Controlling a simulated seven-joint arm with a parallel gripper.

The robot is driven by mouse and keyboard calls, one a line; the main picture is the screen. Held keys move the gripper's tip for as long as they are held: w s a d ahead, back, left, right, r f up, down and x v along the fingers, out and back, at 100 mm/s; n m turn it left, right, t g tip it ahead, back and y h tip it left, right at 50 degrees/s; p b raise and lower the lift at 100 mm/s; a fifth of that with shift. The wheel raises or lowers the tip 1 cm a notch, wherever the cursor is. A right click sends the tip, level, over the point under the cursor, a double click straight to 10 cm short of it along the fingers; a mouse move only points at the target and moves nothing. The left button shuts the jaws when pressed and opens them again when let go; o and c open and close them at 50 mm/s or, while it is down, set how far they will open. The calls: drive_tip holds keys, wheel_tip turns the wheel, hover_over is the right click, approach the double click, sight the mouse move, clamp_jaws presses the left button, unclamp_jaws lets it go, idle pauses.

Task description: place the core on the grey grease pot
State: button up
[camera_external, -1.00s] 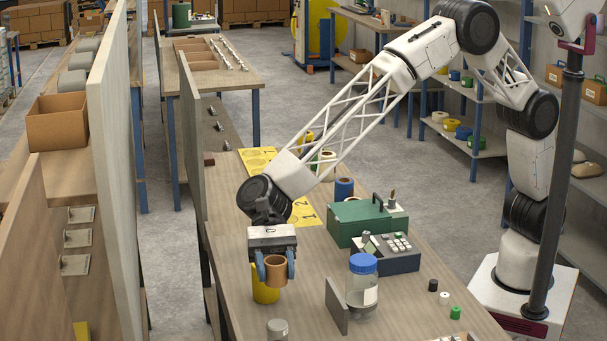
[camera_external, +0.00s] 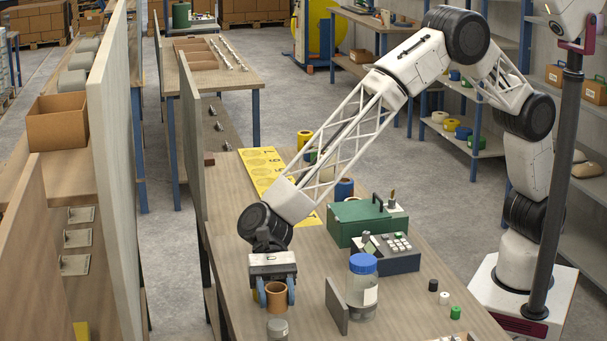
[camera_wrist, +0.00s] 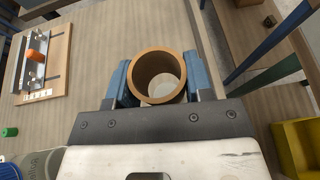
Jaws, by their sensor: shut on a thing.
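My gripper (camera_external: 277,294) is shut on the core (camera_external: 276,297), a brown-orange open ring held upright between blue fingers. The core also shows in the wrist view (camera_wrist: 141,80), with the blue fingers on both sides. The grey grease pot (camera_external: 277,329) stands on the table near the bottom edge of the external view, just in front of and below the core. In the wrist view a pale grey round surface shows through the core's bore; it may be the pot's top. I cannot tell whether core and pot touch.
A grey upright plate (camera_external: 336,307) and a clear jar with a blue lid (camera_external: 362,285) stand to the right. A green box (camera_external: 367,222) and a keyed grey device (camera_external: 387,252) are further back. A tall panel (camera_external: 190,150) runs along the left side.

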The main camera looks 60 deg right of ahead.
sight(277, 311)
drive_tip(key=shift+f, duration=1.85)
drive_tip(key=shift+f, duration=0.1)
drive_tip(key=o, duration=0.9)
drive_tip(key=v, duration=1.2)
